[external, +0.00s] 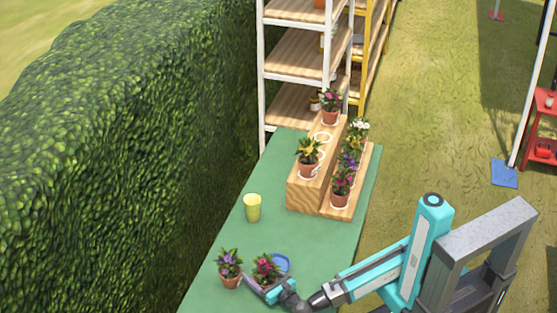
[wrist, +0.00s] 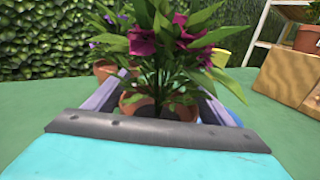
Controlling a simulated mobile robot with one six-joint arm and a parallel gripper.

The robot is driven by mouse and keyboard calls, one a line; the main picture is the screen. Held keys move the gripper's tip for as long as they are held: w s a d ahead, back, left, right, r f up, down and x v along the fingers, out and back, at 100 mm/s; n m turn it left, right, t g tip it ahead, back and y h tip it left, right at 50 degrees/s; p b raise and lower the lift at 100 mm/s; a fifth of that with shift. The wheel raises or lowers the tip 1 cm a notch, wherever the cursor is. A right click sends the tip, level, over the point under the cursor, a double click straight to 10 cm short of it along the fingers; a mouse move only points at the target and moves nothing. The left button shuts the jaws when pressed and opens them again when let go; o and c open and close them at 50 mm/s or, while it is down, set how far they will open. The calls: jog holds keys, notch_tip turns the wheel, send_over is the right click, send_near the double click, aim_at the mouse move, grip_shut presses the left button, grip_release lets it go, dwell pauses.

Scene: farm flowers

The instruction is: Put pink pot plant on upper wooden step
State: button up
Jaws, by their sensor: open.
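The pink pot plant (external: 266,268), with magenta flowers and a terracotta pot, stands on the green table near its front end. In the wrist view the plant (wrist: 165,62) fills the middle, its pot (wrist: 150,107) partly hidden by leaves and my gripper's body. My gripper (external: 258,287) is at the plant. Its fingers are open, one on either side of the pot; contact cannot be told. The wooden step stand (external: 306,196) is further back on the table. Its upper step (external: 322,150) has white ring marks, a yellow-flowered pot (external: 308,168) at the near end and a pink-flowered pot (external: 330,115) at the far end.
A purple-flowered pot (external: 230,279) stands just left of the plant. A blue dish (external: 281,262) lies close behind it. A yellow cup (external: 252,207) stands between plant and stand. Several pots fill the lower step (external: 337,210). A hedge (external: 130,130) borders the left.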

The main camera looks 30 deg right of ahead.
aim_at(262, 276)
jog(key=shift+c, duration=0.4)
jog(key=c, duration=1.7)
jog(key=shift+r, duration=0.15)
jog(key=shift+r, duration=0.8)
jog(key=shift+s+d+r, duration=0.25)
jog(key=shift+d+r, duration=0.25)
jog(key=shift+r, duration=0.35)
jog(key=shift+s+d+r, duration=0.1)
jog(key=shift+s+d, duration=0.3)
jog(key=shift+d, duration=0.3)
jog(key=shift+r, duration=0.2)
jog(key=shift+s+d+p, duration=0.1)
jog(key=shift+p, duration=0.75)
